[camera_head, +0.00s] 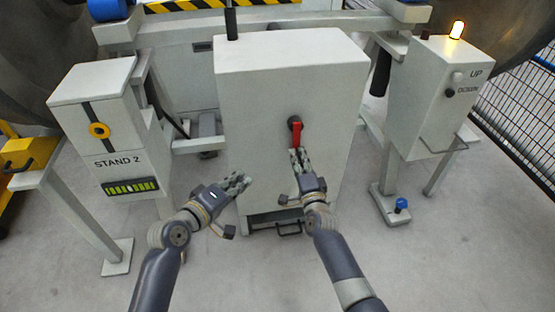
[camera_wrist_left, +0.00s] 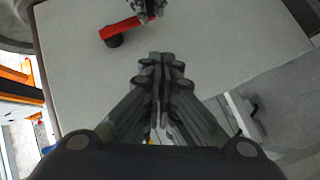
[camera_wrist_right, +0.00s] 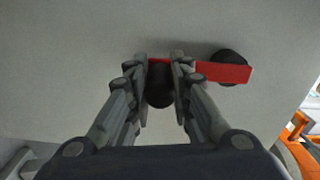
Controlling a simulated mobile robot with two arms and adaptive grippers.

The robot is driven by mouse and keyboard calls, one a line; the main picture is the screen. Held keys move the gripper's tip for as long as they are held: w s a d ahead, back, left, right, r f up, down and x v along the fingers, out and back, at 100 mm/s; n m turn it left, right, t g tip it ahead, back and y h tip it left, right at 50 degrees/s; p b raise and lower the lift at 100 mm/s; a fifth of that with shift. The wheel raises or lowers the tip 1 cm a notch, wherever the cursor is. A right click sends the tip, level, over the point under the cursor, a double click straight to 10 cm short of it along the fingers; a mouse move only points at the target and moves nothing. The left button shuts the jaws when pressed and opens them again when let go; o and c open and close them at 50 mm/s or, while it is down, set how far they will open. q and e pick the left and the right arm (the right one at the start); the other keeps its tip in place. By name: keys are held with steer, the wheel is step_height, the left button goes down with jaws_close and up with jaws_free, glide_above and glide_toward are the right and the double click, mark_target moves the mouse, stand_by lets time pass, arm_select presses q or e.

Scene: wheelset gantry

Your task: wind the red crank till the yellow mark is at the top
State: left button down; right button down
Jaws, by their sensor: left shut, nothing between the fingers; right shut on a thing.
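The red crank (camera_head: 297,134) is on the front face of the pale grey cabinet (camera_head: 258,110). Its arm hangs down from a dark hub, and its lower end is at my right gripper (camera_head: 298,157). In the right wrist view the red crank (camera_wrist_right: 222,72) runs between the fingers of my right gripper (camera_wrist_right: 165,60), which is shut on its dark handle. My left gripper (camera_head: 246,182) is shut and empty, below and left of the crank, apart from it. The left wrist view shows the crank (camera_wrist_left: 128,27) beyond the left fingertips (camera_wrist_left: 160,58). I cannot make out a yellow mark on the crank.
A STAND 2 box (camera_head: 105,125) with a yellow ring stands left. An UP/DOWN post (camera_head: 435,90) with a lit lamp (camera_head: 457,30) stands right. A blue knob (camera_head: 401,205) sits on the post's foot. Blue fencing (camera_head: 515,110) is far right. Floor in front is clear.

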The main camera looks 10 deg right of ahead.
steer(key=shift+d+f, duration=0.1)
steer(key=shift+d, duration=0.25)
steer(key=shift+a, duration=0.6)
arm_select(q)
steer(key=w+d+f+n, duration=0.1)
steer(key=w+d+f, duration=0.2)
steer(key=w+d, duration=0.6)
steer(key=shift+d+h, duration=0.3)
steer(key=shift+d, duration=0.85)
arm_select(e)
steer(key=shift+a, duration=0.1)
arm_select(q)
steer(key=shift+w, duration=0.1)
steer(key=shift+d+f, duration=0.35)
steer(key=shift+d, duration=0.2)
arm_select(e)
steer(key=shift+a, duration=0.1)
arm_select(q)
steer(key=shift+d+f, duration=0.1)
arm_select(e)
steer(key=c, duration=1.4)
jaws_free()
steer(key=shift+d, duration=0.25)
